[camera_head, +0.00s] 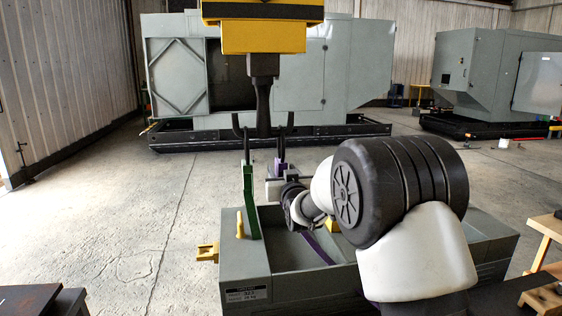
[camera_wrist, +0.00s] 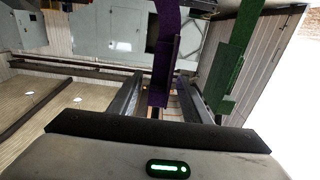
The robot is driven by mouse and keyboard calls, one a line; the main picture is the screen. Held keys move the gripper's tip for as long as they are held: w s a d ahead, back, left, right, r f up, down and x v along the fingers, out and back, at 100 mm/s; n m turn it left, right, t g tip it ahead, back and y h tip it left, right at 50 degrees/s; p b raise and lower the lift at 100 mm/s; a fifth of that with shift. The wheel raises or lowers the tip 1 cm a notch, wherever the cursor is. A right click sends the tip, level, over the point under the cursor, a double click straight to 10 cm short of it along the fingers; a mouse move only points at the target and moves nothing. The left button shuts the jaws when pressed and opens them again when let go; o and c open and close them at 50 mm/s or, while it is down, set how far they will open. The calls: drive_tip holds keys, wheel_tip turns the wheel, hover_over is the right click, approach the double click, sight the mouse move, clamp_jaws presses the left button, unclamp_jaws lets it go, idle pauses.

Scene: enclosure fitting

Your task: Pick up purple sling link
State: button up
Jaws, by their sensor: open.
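The purple sling link (camera_wrist: 166,40) is a long upright strip in the wrist view. Its lower part lies between the two dark fingers of my gripper (camera_wrist: 161,78). The fingers are apart, with a gap visible on either side of the link; I cannot tell whether either one touches it. In the head view the purple link (camera_head: 281,167) shows just beyond my gripper (camera_head: 276,180), its lower part hidden by my wrist. A similar green link (camera_head: 249,195) stands upright to its left; it is at the right in the wrist view (camera_wrist: 238,55).
A yellow hoist block (camera_head: 262,37) with a dark hook hangs above and beyond. Large grey enclosures (camera_head: 300,85) stand behind. Open concrete floor (camera_head: 100,220) lies at left. A wooden stand (camera_head: 545,240) is at right.

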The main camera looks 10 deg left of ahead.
drive_tip(key=c, duration=1.1)
drive_tip(key=shift+r, duration=0.1)
clamp_jaws()
drive_tip(key=shift+r, duration=0.1)
